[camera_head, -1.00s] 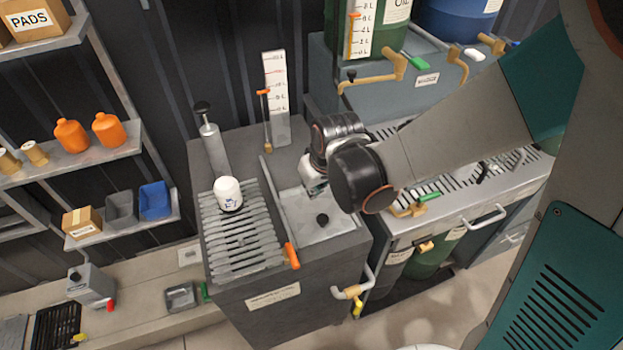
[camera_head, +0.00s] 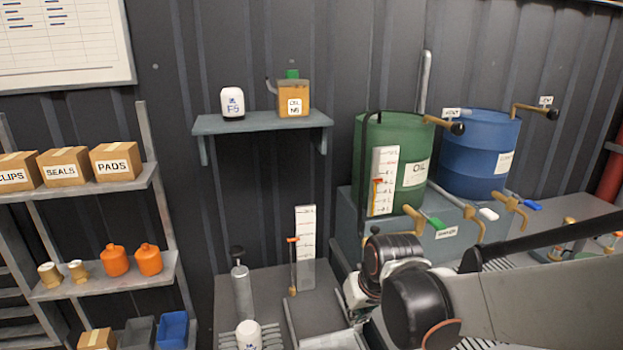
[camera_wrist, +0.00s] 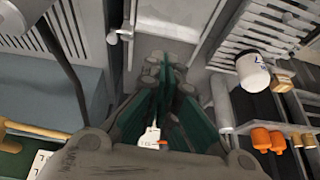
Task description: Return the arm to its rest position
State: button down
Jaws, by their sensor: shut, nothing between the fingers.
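My arm reaches in from the right in the head view, its dark wrist joints above the grey bench (camera_head: 265,297). Part of my gripper shows beyond them, but its fingertips are hidden there. In the wrist view my gripper (camera_wrist: 165,62) is shut and empty, its dark green fingers together above the bench's grey top. It touches nothing that I can see.
A white canister (camera_head: 248,336) stands on the bench's slatted part, left of my arm. A scale plate (camera_head: 306,248) and a grey cylinder (camera_head: 242,292) stand behind. Green (camera_head: 396,160) and blue (camera_head: 480,155) drums stand at the back right. A wall shelf (camera_head: 262,123) hangs above.

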jog(key=s+d+r+m+t+b, duration=0.1)
jog(key=s+d+r, duration=0.2)
jog(key=s+d, duration=0.2)
jog(key=s+d+r+m+t+h+b, duration=0.1)
jog(key=s+d+r+m, duration=0.1)
jog(key=s+d, duration=0.4)
jog(key=s+r, duration=0.1)
jog(key=s, duration=0.3)
jog(key=shift+s+d+t+h+b, duration=0.25)
jog(key=shift+t+h+b, duration=0.05)
jog(key=shift+b, duration=0.05)
jog(key=shift+w, duration=0.1)
dwell(1.5)
